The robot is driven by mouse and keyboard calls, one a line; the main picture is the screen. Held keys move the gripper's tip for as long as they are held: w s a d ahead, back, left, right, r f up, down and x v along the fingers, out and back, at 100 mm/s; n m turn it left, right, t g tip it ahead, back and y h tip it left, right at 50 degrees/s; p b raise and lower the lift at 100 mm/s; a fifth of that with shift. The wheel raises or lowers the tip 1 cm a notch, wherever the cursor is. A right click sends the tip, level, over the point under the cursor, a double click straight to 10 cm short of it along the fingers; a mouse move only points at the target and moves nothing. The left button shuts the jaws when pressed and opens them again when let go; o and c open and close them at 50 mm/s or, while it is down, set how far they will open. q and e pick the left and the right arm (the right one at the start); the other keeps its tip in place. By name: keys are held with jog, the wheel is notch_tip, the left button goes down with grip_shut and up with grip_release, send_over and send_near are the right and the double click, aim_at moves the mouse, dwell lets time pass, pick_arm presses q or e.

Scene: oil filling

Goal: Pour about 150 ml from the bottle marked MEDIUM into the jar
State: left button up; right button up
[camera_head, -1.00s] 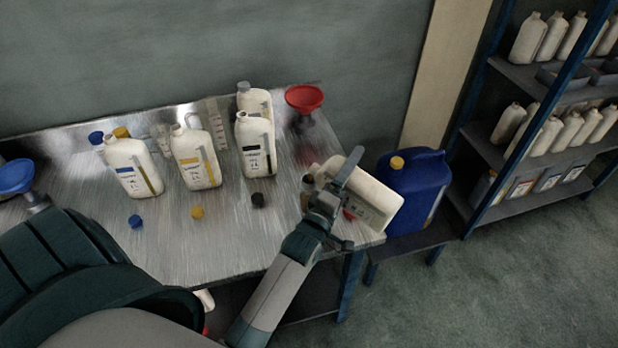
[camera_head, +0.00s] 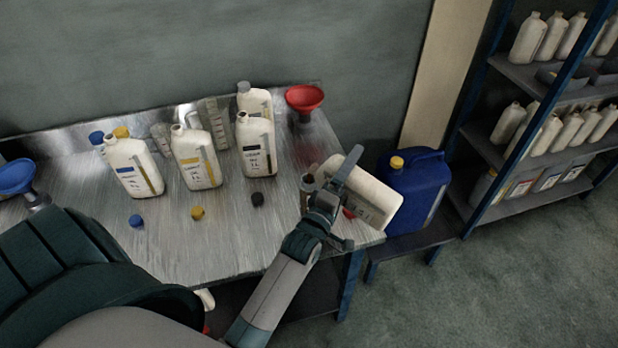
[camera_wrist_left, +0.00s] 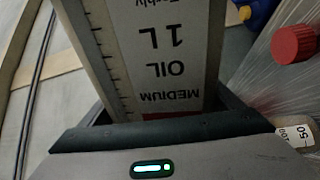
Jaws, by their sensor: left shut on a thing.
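The white MEDIUM bottle (camera_head: 370,197) lies tilted far over above the right end of the table, its mouth end toward the left. My left gripper (camera_head: 335,187) is shut on it. In the left wrist view the bottle's label (camera_wrist_left: 170,60) reads MEDIUM OIL 1 L, upside down. The jar (camera_head: 308,187) stands just left of the bottle, by its mouth end and partly hidden by my gripper. Its scale strip (camera_wrist_left: 296,134) shows at the right in the left wrist view. I cannot make out a stream or the oil level. My right gripper is not in view.
A red cap (camera_head: 349,213) lies beside the gripper. Several white bottles (camera_head: 197,158) stand along the table (camera_head: 225,240), with blue, yellow and black caps before them. A red funnel (camera_head: 304,98) stands behind. A blue canister (camera_head: 412,190) is at the right.

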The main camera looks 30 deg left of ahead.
pick_arm(q)
jog(key=shift+r, duration=0.1)
jog(key=f+m+b, duration=0.1)
jog(key=d+f+m+b, duration=0.1)
jog(key=m+b, duration=0.1)
jog(key=shift+f+h, duration=0.25)
jog(key=shift+h, duration=0.05)
jog(key=shift+d, duration=0.1)
